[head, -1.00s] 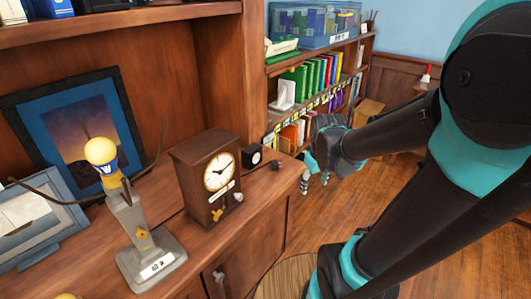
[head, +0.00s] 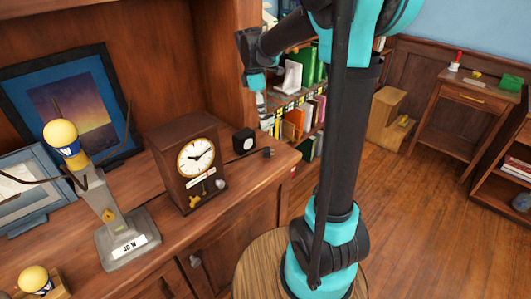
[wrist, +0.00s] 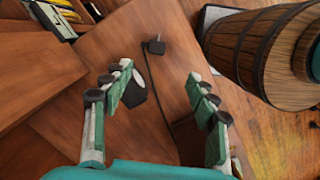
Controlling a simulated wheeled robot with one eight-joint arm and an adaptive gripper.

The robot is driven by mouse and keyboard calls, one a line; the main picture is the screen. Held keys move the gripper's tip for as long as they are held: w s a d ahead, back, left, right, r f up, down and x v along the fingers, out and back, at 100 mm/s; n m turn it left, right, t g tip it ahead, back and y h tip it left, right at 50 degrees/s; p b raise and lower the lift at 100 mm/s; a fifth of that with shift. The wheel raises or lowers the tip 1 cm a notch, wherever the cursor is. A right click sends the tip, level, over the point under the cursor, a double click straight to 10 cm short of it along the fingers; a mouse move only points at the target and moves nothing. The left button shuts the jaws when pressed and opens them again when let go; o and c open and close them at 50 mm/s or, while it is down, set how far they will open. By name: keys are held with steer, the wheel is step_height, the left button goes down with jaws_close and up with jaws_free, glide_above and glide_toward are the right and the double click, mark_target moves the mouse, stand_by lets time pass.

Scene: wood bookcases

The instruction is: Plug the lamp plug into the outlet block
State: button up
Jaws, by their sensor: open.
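The lamp plug (head: 267,153) is a small dark piece near the right end of the cabinet top. In the wrist view the plug (wrist: 155,46) lies on the wood, with a dark cord running from it toward my gripper. The outlet block (head: 243,141) is a black cube beside the wooden clock, left of the plug. In the wrist view the block (wrist: 136,92) is partly hidden behind my left finger. The lamp (head: 125,243) is grey with a yellow bulb. My gripper (wrist: 160,74) is open and empty, above the plug and block; it also shows in the head view (head: 260,103).
A wooden clock (head: 184,160) stands left of the block. A framed picture (head: 66,110) leans behind the lamp. A spare bulb (head: 36,280) sits at the front left. A bookcase upright (head: 232,60) rises behind the block. Book shelves (head: 303,115) stand beyond the cabinet end.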

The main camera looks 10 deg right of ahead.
glide_above(267, 149)
step_height(267, 149, down, 12)
steer(key=shift+s+f, duration=0.1)
steer(key=shift+s, duration=0.05)
stand_by(0.4)
steer(key=f, duration=0.4)
steer(key=shift+w+f, duration=0.15)
steer(key=shift+w, duration=0.1)
steer(key=shift+f, duration=0.45)
steer(key=shift+c, duration=0.3)
steer(key=c, duration=1.2)
steer(key=shift+r, duration=0.1)
